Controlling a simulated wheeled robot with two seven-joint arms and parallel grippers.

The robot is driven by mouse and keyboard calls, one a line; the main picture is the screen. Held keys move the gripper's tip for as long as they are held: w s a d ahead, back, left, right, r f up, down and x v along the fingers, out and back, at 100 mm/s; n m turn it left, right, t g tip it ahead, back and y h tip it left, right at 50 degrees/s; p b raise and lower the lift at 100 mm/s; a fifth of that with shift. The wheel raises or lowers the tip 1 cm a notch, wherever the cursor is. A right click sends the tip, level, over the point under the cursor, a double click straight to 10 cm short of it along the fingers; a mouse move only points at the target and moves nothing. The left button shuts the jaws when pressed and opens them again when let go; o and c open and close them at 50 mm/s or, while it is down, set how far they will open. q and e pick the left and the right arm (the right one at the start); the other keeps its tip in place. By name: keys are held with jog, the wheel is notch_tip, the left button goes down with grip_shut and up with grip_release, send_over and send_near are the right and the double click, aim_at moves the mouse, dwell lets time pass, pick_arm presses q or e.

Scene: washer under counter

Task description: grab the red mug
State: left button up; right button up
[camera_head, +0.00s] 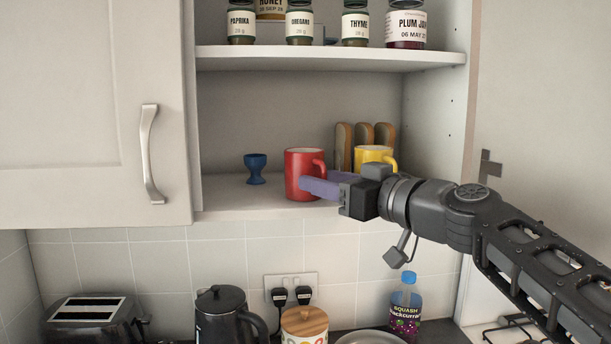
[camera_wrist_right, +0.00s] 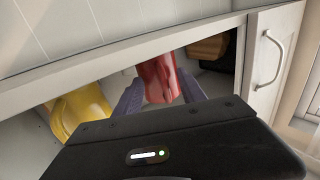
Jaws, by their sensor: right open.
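The red mug (camera_head: 303,172) stands upright on the lower shelf of the open wall cupboard, its handle turned right. It also shows in the right wrist view (camera_wrist_right: 157,75), between and beyond the two purple fingers. My right gripper (camera_head: 318,187) reaches in from the right with its fingers at the mug's right side, near the handle. It is open; I cannot tell whether a finger touches the mug. My left gripper is not in view.
A yellow mug (camera_head: 372,154) stands close behind the gripper, with a toast rack or similar wooden-topped item (camera_head: 344,140) behind. A blue egg cup (camera_head: 255,168) stands left of the red mug. The upper shelf (camera_head: 330,57) holds jars. Below are a kettle (camera_head: 222,318) and a bottle (camera_head: 405,310).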

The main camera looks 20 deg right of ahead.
jog(key=shift+c, duration=0.5)
grip_shut()
dwell(0.9)
